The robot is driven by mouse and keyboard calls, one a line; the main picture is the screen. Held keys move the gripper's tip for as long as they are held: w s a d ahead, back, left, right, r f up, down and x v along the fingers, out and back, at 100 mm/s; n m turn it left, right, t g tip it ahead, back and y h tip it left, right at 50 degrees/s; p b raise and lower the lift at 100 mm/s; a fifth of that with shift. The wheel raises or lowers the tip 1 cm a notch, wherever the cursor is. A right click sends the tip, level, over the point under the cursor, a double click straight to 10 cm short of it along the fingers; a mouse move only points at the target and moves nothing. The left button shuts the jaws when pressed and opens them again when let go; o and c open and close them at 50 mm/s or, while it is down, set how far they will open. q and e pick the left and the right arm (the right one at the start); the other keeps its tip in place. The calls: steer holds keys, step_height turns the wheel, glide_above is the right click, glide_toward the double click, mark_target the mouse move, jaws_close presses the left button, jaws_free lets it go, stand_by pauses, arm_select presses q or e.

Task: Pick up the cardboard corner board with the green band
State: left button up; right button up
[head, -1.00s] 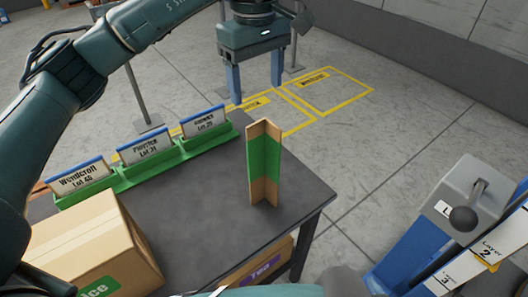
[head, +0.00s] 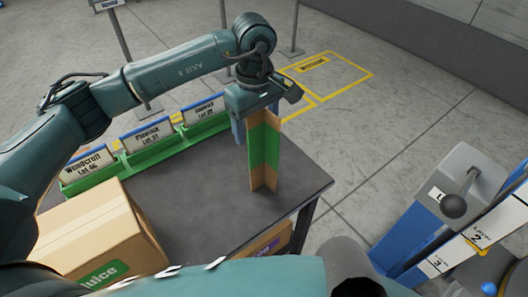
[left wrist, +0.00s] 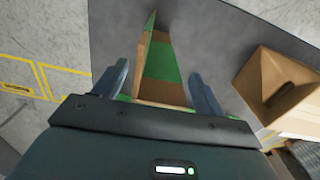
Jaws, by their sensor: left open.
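The cardboard corner board (head: 257,185) stands upright on the dark table, a tan L-shaped post with a wide green band around its middle. My left gripper (head: 257,120) is at its upper end, pointing down, and the board's top is partly hidden by it. In the left wrist view the corner board (left wrist: 163,62) lies between the two blue fingers of the left gripper (left wrist: 159,88). The fingers are open, with a gap seen beside the board. My right gripper is not in view.
The dark table (head: 205,215) is clear around the board. A green rack (head: 150,150) with several lot cards stands along its far left edge. A cardboard juice box (head: 85,235) sits at the front left. A blue post with a lever (head: 455,205) stands to the right.

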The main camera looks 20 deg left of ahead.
arm_select(q)
steer(key=shift+c, duration=0.3)
steer(key=c, duration=0.9)
